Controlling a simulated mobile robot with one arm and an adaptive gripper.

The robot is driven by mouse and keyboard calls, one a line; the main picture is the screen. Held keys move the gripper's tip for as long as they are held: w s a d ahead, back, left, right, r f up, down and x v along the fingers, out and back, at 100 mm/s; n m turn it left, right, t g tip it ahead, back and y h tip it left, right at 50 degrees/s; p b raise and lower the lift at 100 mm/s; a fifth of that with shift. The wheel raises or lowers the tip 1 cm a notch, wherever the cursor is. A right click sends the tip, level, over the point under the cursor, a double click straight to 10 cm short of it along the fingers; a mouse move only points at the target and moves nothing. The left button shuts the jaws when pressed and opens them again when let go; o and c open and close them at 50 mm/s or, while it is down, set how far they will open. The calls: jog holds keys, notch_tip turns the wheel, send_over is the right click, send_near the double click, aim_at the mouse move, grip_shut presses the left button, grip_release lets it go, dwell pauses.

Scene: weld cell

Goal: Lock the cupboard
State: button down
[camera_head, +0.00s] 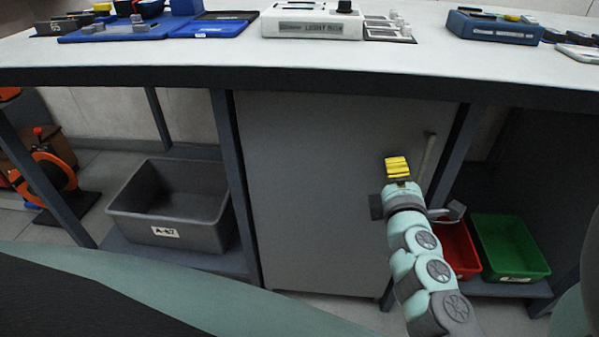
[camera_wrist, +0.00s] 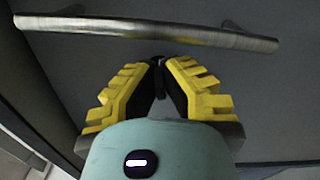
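The grey cupboard (camera_head: 305,190) stands under the bench with its door closed flush. Its long metal bar handle (camera_head: 427,160) is near the door's right edge, and the handle (camera_wrist: 150,29) spans the top of the wrist view. My gripper (camera_head: 397,166) is at the upper right of the door, just left of the handle. In the wrist view, the yellow, black-lined fingers of my gripper (camera_wrist: 158,66) come together at the tips. A small dark piece (camera_wrist: 158,80) shows between them; whether it is a key is unclear. The lock is not clearly visible, and the fingers hide that part of the door.
The white bench top (camera_head: 200,60) overhangs the cupboard and holds a light box (camera_head: 310,22) and blue trays. A grey bin (camera_head: 175,205) is on the shelf at left. Red (camera_head: 457,250) and green (camera_head: 508,248) bins sit at right, near my arm.

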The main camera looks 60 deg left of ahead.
jog(key=shift+f+m, duration=0.1)
jog(key=shift+m, duration=1.4)
jog(key=shift+b, duration=0.3)
jog(key=c, duration=1.1)
grip_release()
jog(key=shift+d, duration=0.1)
jog(key=v, duration=1.2)
